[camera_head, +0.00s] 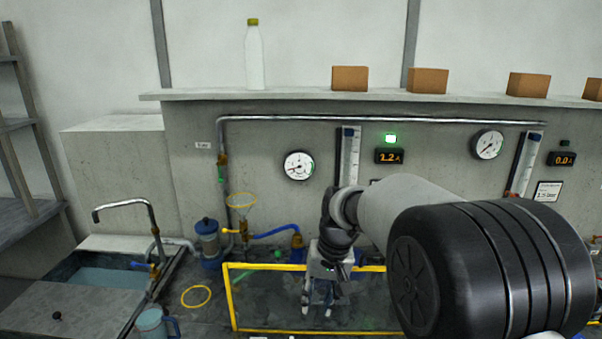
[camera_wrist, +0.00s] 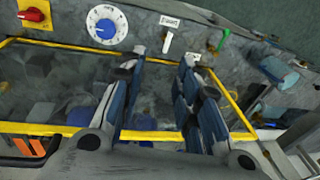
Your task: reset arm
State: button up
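My gripper (camera_head: 317,306) hangs low, pointing down over the area inside the yellow frame (camera_head: 231,297). In the wrist view my gripper (camera_wrist: 158,68) shows two blue-and-grey fingers spread apart, with nothing held between them. My arm reaches in from the lower right of the head view, and its large black joint hides part of the bench and wall there. In the wrist view the yellow frame (camera_wrist: 60,129) passes around and behind the fingers. I cannot tell whether the fingers touch anything.
A sink (camera_head: 100,278) with a tap is at left, a blue-lidded canister (camera_head: 208,240) and a light-blue mug (camera_head: 152,324) nearby. Gauges (camera_head: 298,166) and pipes line the wall. A bottle (camera_head: 254,58) stands on the shelf. The wrist view shows a blue-knobbed dial (camera_wrist: 106,26) and a lever (camera_wrist: 167,40).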

jog(key=s+d+r+t, duration=0.1)
jog(key=s+d+r, duration=0.2)
jog(key=s+r, duration=0.3)
jog(key=s+d+r+t, duration=0.1)
jog(key=s+d+r, duration=0.25)
jog(key=s, duration=0.35)
jog(key=s+d+h, duration=0.1)
jog(key=s+d, duration=0.1)
jog(key=s, duration=0.6)
jog(key=s+d+f+t+h, duration=0.1)
jog(key=s, duration=0.7)
jog(key=shift+s+d+f+t, duration=0.2)
jog(key=shift+s+d+t, duration=0.1)
jog(key=shift+s+d, duration=0.1)
